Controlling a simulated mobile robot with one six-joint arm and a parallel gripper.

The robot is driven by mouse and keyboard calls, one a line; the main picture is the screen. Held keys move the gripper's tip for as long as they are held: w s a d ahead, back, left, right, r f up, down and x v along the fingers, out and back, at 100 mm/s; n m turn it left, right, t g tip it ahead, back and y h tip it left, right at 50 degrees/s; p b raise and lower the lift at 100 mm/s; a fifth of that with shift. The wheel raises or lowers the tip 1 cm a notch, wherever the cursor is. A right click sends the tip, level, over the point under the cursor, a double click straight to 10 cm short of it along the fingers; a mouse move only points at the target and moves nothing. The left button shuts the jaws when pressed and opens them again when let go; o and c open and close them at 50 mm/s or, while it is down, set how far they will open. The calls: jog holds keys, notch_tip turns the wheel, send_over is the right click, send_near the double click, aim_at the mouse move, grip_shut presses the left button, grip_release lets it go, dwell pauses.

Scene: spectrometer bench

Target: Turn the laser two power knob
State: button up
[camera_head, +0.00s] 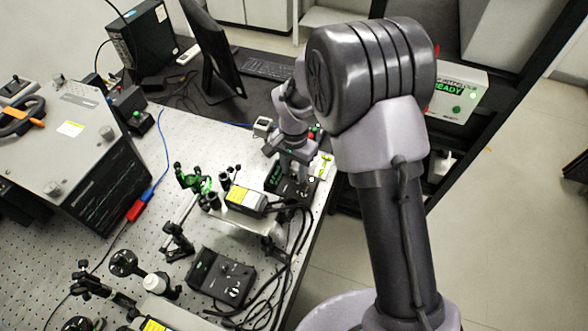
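My gripper (296,168) points down over a small black control box (277,181) near the right edge of the optical bench. Its fingers are at or just above the top of this box, and I cannot tell whether they touch a knob. The fingers are too small to show whether they are open or shut. A second black control box (221,277), with knobs on its top, lies nearer on the bench. No label readable here shows which box belongs to laser two, and the power knob is not clearly visible under my gripper.
A laser head (247,200) with a yellow label stands beside the far box. Black cables (290,262) run along the bench's right edge. Green optics mounts (192,180) stand to the left. A large grey instrument (75,140) fills the left. A lit READY panel (457,92) is at right.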

aim_at(294, 173)
grip_shut()
jog(key=shift+n, duration=1)
grip_release()
jog(key=shift+r, duration=0.1)
notch_tip(294, 173, up, 17)
jog(key=p, duration=0.4)
jog(key=shift+r, duration=0.15)
